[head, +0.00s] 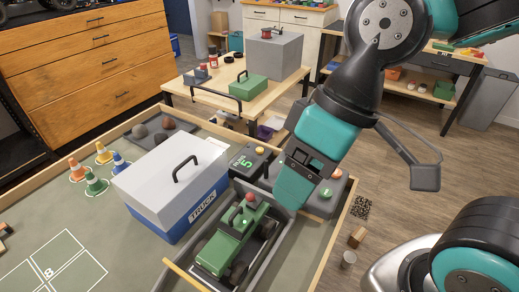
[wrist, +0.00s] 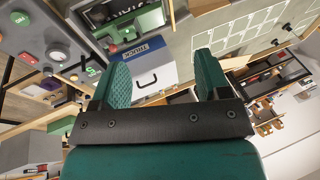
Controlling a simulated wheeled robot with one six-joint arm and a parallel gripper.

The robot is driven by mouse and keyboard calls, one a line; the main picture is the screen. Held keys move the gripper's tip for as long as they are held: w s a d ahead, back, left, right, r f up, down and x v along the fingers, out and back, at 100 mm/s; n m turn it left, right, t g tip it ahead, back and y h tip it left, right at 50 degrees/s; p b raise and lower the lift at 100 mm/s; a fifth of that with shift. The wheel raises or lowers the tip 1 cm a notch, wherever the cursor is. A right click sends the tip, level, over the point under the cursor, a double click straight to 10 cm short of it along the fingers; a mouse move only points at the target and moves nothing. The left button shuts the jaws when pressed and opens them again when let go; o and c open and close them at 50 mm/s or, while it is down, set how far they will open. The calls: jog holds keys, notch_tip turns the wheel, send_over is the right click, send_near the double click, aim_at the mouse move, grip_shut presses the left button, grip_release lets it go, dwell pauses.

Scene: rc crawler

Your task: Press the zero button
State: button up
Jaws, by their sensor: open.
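A dark counter box (head: 250,161) with a glowing green "5" and a small yellow button (head: 259,150) on top stands beyond the green truck. A grey panel (head: 320,205) right of my gripper carries a green button (head: 326,193) and an orange-red button (head: 337,173). The wrist view shows a green button (wrist: 28,57) and a red button (wrist: 57,51) at its left. I cannot read which button is marked zero. My gripper (head: 292,188) is open and empty, apart from the buttons; its two teal fingers (wrist: 161,60) show in the wrist view.
A green toy truck (head: 232,238) sits in a grey-walled lane in front of my gripper. A white and blue box (head: 172,186) marked TRUCK stands left of it. Small cones (head: 96,184) and rocks stand further left. A wooden table (head: 238,95) with boxes lies behind.

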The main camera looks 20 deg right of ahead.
grip_shut()
dwell(1.4)
